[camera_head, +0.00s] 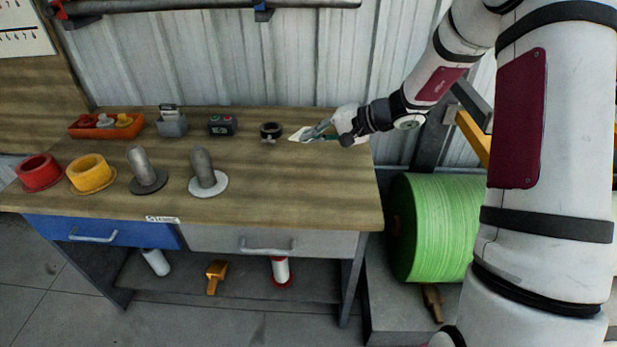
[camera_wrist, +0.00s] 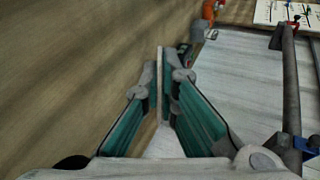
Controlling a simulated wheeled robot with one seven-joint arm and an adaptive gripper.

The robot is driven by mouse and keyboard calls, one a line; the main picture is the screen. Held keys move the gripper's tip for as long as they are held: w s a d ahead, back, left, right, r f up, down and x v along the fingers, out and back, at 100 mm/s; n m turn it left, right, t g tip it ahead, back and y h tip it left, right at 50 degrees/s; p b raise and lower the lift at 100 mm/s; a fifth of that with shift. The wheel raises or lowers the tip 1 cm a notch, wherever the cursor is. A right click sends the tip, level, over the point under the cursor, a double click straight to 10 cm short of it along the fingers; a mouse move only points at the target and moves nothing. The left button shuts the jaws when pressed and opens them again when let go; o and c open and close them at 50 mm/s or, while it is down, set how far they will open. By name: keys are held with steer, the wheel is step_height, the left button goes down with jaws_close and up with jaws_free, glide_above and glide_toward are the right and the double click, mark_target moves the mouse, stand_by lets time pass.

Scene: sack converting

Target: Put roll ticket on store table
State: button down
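The roll ticket (camera_head: 299,135) is a small pale card at the right rear of the wooden store table (camera_head: 290,197), whose front carries a small label. My gripper (camera_head: 316,131) is over the table's right rear part with its fingers on the card. In the wrist view my gripper (camera_wrist: 163,88) has its two green-sided fingers closed on the card (camera_wrist: 159,75), which shows edge-on as a thin pale strip. The card is at or just above the tabletop; I cannot tell whether it touches.
A black ring-shaped item (camera_head: 270,130) stands just left of the card. Further left are a button box (camera_head: 221,124), a grey holder (camera_head: 172,126) and an orange tray (camera_head: 76,131). A green roll (camera_head: 440,228) stands right of the table. The front right tabletop is clear.

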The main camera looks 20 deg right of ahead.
steer(key=shift+w+d+f+t, duration=0.15)
steer(key=shift+d+f+t, duration=0.1)
steer(key=shift+d+t, duration=0.1)
steer(key=shift+f+b, duration=2.95)
steer(key=shift+f, duration=1.85)
steer(key=c, duration=2)
jaws_free()
steer(key=shift+o, duration=0.2)
steer(key=shift+p+v, duration=1.25)
steer(key=shift+v, duration=2.75)
steer(key=shift+r, duration=0.1)
